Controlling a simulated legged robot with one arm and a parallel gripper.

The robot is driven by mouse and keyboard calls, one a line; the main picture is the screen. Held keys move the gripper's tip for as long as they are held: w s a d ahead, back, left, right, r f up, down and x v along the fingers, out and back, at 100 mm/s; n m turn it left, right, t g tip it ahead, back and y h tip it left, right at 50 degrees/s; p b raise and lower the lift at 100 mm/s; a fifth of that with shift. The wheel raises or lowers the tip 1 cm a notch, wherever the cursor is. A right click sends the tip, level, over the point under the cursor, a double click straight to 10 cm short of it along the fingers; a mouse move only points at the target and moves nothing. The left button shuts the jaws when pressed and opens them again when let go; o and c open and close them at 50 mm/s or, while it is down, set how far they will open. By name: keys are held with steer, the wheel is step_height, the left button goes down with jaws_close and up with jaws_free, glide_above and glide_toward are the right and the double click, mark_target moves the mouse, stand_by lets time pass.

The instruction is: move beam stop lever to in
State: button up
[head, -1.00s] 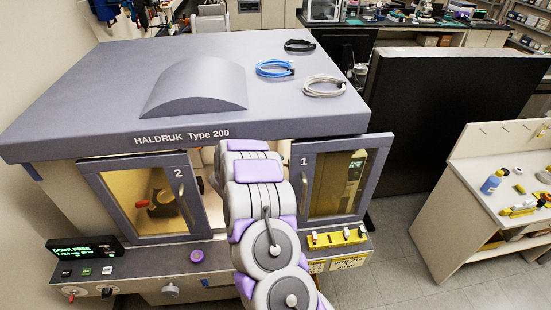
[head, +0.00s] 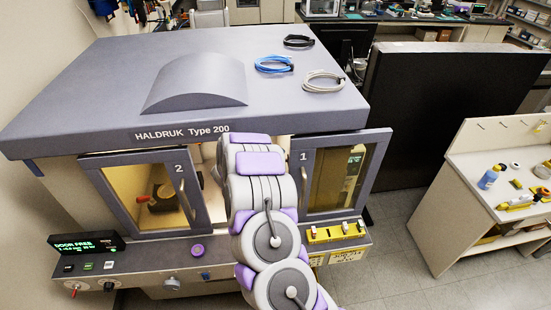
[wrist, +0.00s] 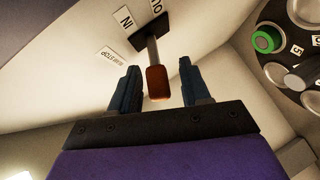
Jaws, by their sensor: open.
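The beam stop lever (wrist: 157,82) has an orange-brown knob on a metal shaft that comes out of a dark slot plate (wrist: 138,39) on a pale wall. An "IN" label (wrist: 125,17) and a partly cut-off second label (wrist: 157,6) are beside the plate, with a small text label (wrist: 109,56) to the left. My gripper (wrist: 158,66) is open, with one dark blue finger on each side of the knob and gaps showing. I cannot tell whether the lever stands at either label. In the head view my arm reaches between the doors, and its gripper is hidden.
Door 2 (head: 188,209) and door 1 (head: 303,180) of the grey HALDRUK cabinet flank my arm. Its top (head: 110,90) overhangs above. In the wrist view, a dark round plate (wrist: 282,75) with green-ringed and grey parts is at the right. A front control ledge (head: 140,262) lies below.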

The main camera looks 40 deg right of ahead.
steer(key=shift+a+r, duration=0.1)
steer(key=b+v, duration=0.1)
steer(key=v, duration=1.6)
